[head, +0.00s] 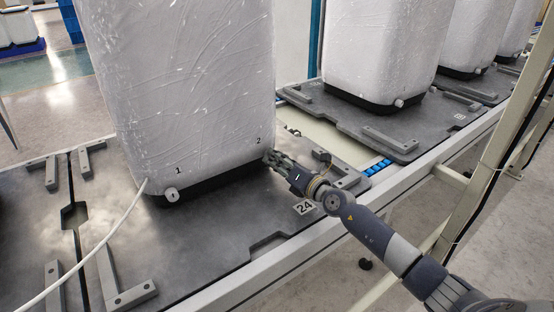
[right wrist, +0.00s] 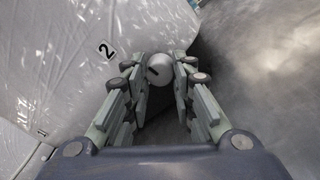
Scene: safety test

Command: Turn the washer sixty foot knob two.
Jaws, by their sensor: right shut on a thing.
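The washer (head: 185,90) is wrapped in white film and stands upright on a dark plate. Its foot knob one (head: 171,194) shows at the near corner under the label "1". Foot knob two (right wrist: 159,68), a round pale knob with a dark slot, shows in the right wrist view beside the label "2" (right wrist: 106,50). My right gripper (head: 273,158) is at the corner below the label "2", its fingers shut around knob two, which they largely hide in the head view. It also fills the right wrist view (right wrist: 162,76). My left gripper is not in view.
The dark plate (head: 220,250) carries grey corner blocks and a "24" tag (head: 304,207). A white cable (head: 100,245) runs in front of the washer. More wrapped washers (head: 380,45) stand behind along the line. A pale metal rail (head: 300,255) and post (head: 500,130) border the right side.

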